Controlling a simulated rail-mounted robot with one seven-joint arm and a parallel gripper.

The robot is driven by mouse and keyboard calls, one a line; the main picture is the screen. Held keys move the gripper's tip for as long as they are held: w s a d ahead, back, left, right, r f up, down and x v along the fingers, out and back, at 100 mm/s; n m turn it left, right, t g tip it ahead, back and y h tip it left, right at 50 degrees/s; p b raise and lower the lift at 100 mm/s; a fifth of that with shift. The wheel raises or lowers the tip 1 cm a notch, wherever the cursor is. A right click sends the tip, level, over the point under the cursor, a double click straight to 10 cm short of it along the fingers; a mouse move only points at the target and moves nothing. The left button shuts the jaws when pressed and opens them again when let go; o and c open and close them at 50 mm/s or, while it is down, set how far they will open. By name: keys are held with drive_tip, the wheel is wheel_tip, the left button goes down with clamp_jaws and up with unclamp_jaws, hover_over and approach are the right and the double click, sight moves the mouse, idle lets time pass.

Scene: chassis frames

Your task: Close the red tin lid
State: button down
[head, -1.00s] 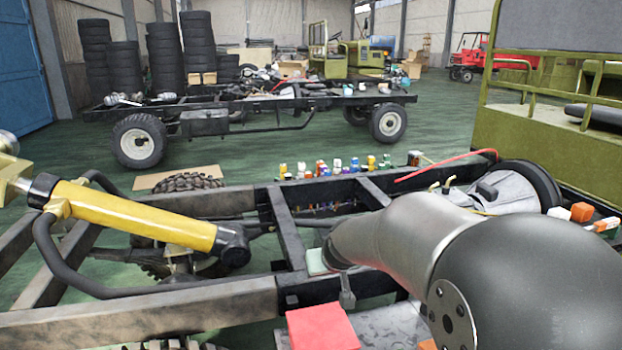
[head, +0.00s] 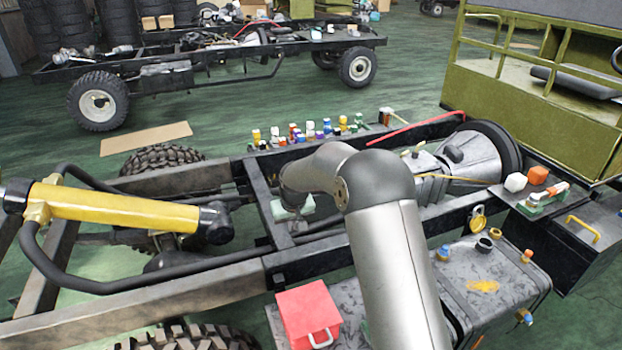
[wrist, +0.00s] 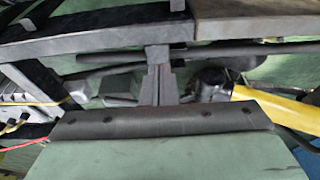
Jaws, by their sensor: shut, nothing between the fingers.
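The red tin (head: 306,308) is at the bottom centre of the head view, just in front of the near chassis rail. It has a smooth red top and a pale handle at its front edge. No open gap shows in it from here, and I cannot tell whether its lid is fully down. My gripper (head: 292,210) is up and behind the tin, over the chassis cross member, apart from the tin. In the wrist view its fingers (wrist: 158,75) are together with nothing between them, above the frame. The tin does not show in the wrist view.
My arm runs up beside the tin's right. A grey tank (head: 490,295) with caps and small fittings lies to the right. A yellow cylinder (head: 120,212) crosses the frame at left. Several small coloured parts (head: 310,130) stand along the far rail.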

drive_tip(key=w+a+b, duration=0.1)
drive_tip(key=w+b, duration=0.2)
drive_tip(key=w, duration=0.1)
drive_tip(key=a+b+v, duration=0.1)
drive_tip(key=v, duration=0.7)
drive_tip(key=s+d+r, duration=0.5)
drive_tip(key=s+d, duration=0.3)
drive_tip(key=s, duration=0.2)
drive_tip(key=s+d+f+m, duration=0.1)
drive_tip(key=s+d, duration=0.2)
drive_tip(key=s, duration=0.8)
drive_tip(key=s+d+f+m+g, duration=0.1)
drive_tip(key=s+d, duration=0.3)
drive_tip(key=s, duration=0.7)
drive_tip(key=s+d+f+m+g+h, duration=0.1)
drive_tip(key=s+d, duration=0.3)
drive_tip(key=s, duration=0.7)
drive_tip(key=shift+f+m, duration=0.4)
drive_tip(key=shift+f, duration=0.1)
drive_tip(key=shift+d, duration=0.2)
